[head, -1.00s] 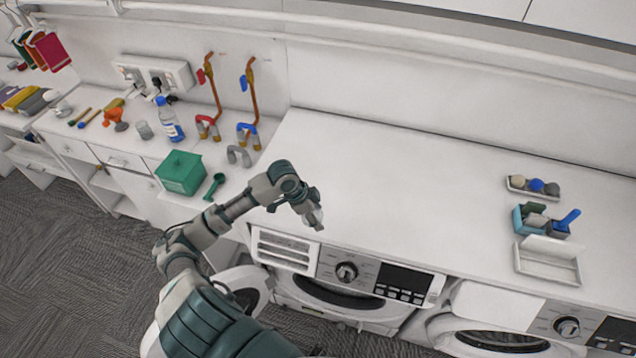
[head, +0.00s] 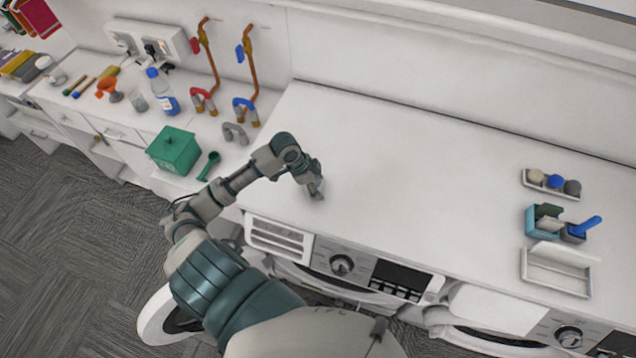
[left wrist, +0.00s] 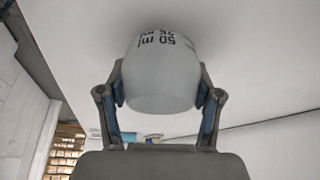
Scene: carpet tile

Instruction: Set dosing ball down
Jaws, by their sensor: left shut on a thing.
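The dosing ball (left wrist: 160,75) is a pale, rounded cup with dark "50 ml" markings, seen in the left wrist view. My left gripper (left wrist: 160,95) is shut on it, with one finger at each side. In the head view my left gripper (head: 316,190) is over the left front part of the white worktop (head: 400,170), above the washing machine. The ball is hard to make out there, and I cannot tell whether it touches the worktop. My right gripper is not in view.
A green box (head: 174,150) and green scoop (head: 209,166) lie left of my arm. A tray of balls (head: 551,190), a teal container (head: 542,222) and a white tray (head: 556,272) stand at the right. The worktop's middle is clear.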

